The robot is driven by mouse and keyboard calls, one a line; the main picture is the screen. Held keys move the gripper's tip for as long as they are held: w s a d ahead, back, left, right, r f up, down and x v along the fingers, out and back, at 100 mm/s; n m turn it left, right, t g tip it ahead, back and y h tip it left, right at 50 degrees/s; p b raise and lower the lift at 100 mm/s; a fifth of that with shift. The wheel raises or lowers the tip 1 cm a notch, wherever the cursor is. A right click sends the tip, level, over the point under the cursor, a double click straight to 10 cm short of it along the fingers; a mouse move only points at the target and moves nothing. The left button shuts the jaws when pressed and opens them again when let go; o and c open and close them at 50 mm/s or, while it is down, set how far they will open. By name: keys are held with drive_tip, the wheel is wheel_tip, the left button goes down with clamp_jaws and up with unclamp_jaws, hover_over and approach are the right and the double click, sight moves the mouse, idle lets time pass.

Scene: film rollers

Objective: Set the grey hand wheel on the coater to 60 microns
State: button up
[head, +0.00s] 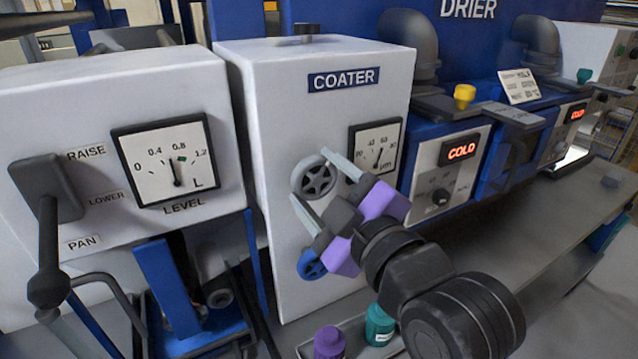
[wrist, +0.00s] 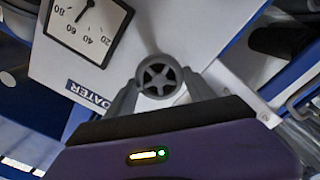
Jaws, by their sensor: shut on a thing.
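The grey hand wheel (head: 319,179) is on the front of the white coater (head: 268,100); it also shows in the wrist view (wrist: 159,77). My gripper (head: 311,175) is shut on the wheel, with one finger on each side of its rim. In the wrist view my gripper's fingers (wrist: 159,90) flank the spoked wheel. The micron gauge (head: 376,147) is to the right of the wheel, and its dark needle points near the 60 mark; the exact reading is too small to tell. The gauge is partly cut off in the wrist view (wrist: 88,24).
A blue wheel (head: 311,266) is below the grey one, close under my gripper. The level gauge (head: 166,159) and a black lever (head: 47,270) are on the left cabinet. Purple (head: 329,343) and teal (head: 379,325) bottles stand below my arm.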

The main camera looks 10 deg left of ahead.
drive_tip(key=o, duration=1.4)
drive_tip(key=shift+c, duration=0.2)
drive_tip(key=b+v, duration=0.1)
drive_tip(key=v, duration=0.7)
